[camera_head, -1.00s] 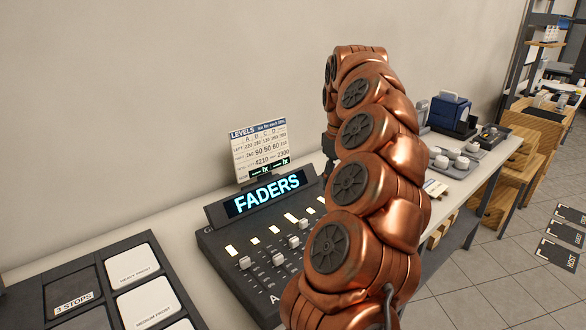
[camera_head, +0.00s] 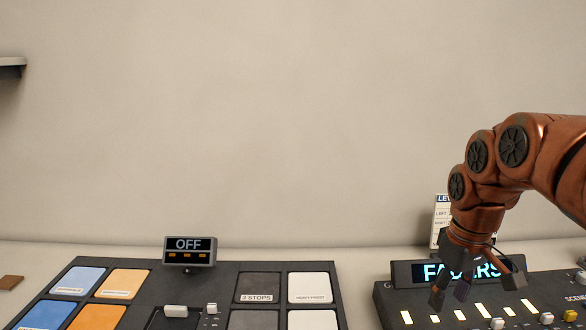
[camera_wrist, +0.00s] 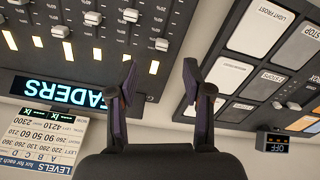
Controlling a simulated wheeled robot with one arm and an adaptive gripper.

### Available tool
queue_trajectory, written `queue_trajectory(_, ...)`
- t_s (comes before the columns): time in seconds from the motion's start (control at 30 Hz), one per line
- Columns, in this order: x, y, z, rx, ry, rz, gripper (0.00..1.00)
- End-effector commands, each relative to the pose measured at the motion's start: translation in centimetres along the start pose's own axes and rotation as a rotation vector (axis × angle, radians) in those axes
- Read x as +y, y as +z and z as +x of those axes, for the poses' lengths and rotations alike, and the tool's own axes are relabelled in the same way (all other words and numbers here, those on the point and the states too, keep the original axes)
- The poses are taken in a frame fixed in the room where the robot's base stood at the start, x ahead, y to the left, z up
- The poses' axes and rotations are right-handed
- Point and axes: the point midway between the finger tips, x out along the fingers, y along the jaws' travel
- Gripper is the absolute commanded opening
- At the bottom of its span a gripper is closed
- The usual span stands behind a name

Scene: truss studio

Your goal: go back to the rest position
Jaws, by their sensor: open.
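My gripper (camera_head: 474,290) hangs at the end of my copper arm on the right of the head view, in front of the lit FADERS display. In the wrist view my gripper (camera_wrist: 162,80) shows two dark fingers spread apart with nothing between them. The fader console (camera_head: 384,310) lies below and around it, with lit strips and slider caps. The wrist view shows the fader console (camera_wrist: 115,35) on the left and the gel panel (camera_wrist: 232,45) on the right, with the gripper over the gap between them. I cannot tell its exact height.
The panel with blue, orange, grey and white pads (camera_head: 140,262) lies at the lower left, with a small OFF display (camera_head: 190,251) at its back. A levels card (camera_head: 440,215) stands behind the console, partly hidden by my arm. The wall (camera_head: 250,120) is bare.

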Motion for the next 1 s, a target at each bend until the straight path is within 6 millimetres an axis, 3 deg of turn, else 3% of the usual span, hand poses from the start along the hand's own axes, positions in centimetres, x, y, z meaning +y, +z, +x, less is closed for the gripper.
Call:
queue_trajectory(0.03,-2.0,0.7,0.1,-0.007,0.0,-0.014,0.5)
queue_trajectory(0.2,-7.4,3.3,1.6,-0.041,-0.003,-0.014,0.5)
queue_trajectory(0.5,-14.5,10.2,5.5,-0.113,-0.008,0.065,0.5)
queue_trajectory(0.7,-17.1,14.9,8.2,-0.159,-0.011,0.158,0.5)
queue_trajectory(0.83,-17.9,16.6,9.3,-0.174,-0.011,0.204,0.5)
queue_trajectory(1.0,-18.2,17.3,9.8,-0.178,-0.012,0.225,0.5)
